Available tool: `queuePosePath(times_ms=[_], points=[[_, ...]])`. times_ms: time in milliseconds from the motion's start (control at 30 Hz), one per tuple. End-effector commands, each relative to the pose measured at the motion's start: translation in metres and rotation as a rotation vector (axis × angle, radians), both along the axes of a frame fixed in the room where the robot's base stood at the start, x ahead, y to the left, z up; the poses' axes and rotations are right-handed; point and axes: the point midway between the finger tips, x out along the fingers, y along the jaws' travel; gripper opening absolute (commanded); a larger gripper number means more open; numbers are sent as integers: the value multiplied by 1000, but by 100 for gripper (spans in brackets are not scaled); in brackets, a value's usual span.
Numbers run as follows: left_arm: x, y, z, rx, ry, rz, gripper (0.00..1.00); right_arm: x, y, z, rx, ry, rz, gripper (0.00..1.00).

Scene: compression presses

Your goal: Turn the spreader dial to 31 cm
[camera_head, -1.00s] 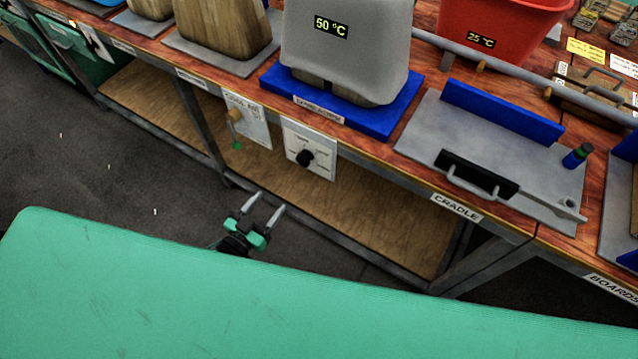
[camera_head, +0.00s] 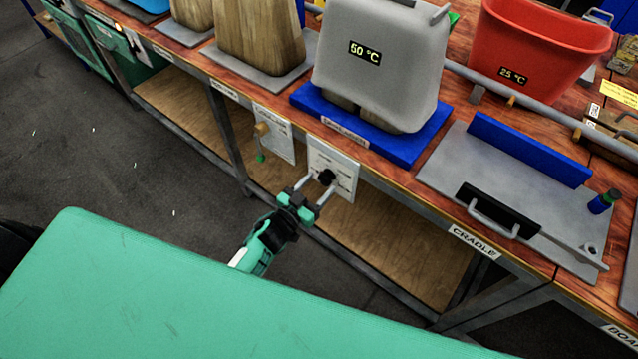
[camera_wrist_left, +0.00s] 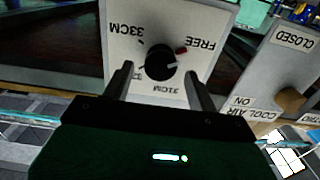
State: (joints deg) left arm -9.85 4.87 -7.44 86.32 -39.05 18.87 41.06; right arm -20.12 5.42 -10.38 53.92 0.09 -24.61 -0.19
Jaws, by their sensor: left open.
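The spreader dial is a black round knob (camera_head: 327,177) on a white panel (camera_head: 345,168) fixed to the bench front. In the left wrist view the knob (camera_wrist_left: 160,62) sits among the labels 33CM, FREE and 31CM, upside down there. A pale pointer line on the knob and a red mark near FREE show. Which label the pointer is set to I cannot tell. My left gripper (camera_head: 317,186) is open, its two fingers pointing at the panel, one on each side of the knob. In the wrist view the fingers (camera_wrist_left: 160,85) stand apart around the knob's near side. My right gripper is not in view.
A second panel with a wooden knob (camera_head: 262,128), labelled COOL AIR, is left of the dial panel. The cradle plate (camera_head: 450,165) is to the right. A wooden shelf (camera_head: 370,255) lies below.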

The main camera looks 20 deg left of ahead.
Motion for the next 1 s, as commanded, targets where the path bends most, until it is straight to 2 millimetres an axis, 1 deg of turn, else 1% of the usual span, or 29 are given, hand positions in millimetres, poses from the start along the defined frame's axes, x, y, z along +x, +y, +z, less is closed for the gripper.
queuePosePath(times_ms=[133,433,467,600,667,900,1000], points=[[8,-3,0,-1,0,0,58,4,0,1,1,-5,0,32],[10,-4,0,-1,1,0,58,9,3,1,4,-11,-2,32],[10,-4,0,-1,1,0,54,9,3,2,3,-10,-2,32],[10,-4,0,0,1,0,27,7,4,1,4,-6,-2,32],[10,-4,0,0,1,0,15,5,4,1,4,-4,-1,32],[10,-4,0,14,-4,0,15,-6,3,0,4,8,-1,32],[10,-4,0,41,-14,0,15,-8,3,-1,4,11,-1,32]])
